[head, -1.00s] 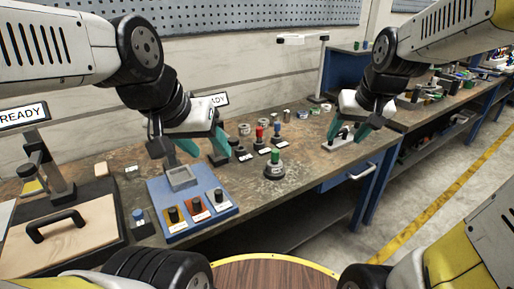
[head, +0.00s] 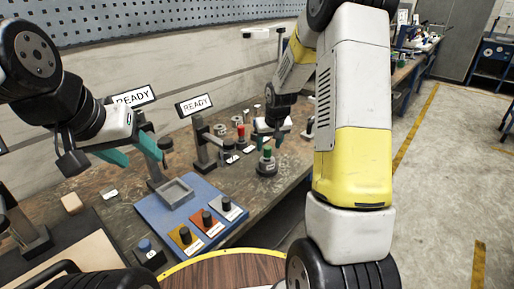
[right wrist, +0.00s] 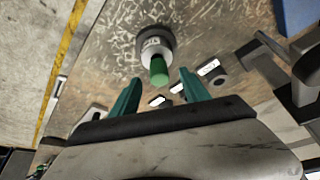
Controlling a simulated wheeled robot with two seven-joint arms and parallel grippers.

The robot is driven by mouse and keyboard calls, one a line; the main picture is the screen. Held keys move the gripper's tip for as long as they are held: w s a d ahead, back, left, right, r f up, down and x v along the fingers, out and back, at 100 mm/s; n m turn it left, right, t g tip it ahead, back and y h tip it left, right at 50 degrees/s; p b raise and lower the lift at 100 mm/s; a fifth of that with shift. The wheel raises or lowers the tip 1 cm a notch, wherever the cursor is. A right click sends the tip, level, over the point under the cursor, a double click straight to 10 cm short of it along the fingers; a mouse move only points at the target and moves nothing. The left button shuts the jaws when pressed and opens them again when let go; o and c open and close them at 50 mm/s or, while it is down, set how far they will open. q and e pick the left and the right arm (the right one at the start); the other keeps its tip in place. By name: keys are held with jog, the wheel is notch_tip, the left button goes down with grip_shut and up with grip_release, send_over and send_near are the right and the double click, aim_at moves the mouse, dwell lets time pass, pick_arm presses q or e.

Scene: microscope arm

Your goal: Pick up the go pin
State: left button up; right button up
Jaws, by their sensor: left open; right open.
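The go pin, which I take to be the green-topped cylinder (head: 267,152), stands upright in a round grey holder (head: 267,168) on the bench. My right gripper (head: 270,139) is open just behind and above it. In the right wrist view the green pin (right wrist: 158,68) appears ahead of the gap between the teal fingers (right wrist: 159,90), with nothing between them. It looks apart from both fingers. My left gripper (head: 134,155) is open and empty above the bench's left part, near the blue tray.
A blue tray (head: 150,212) with a grey square recess and several black knobs lies at the bench's front. A red-topped pin (head: 241,132) and small labelled pieces stand behind the green one. My right arm hides the bench's right part.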

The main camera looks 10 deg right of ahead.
aim_at(268, 148)
jog(key=x, duration=0.4)
jog(key=shift+w, duration=0.15)
grip_shut()
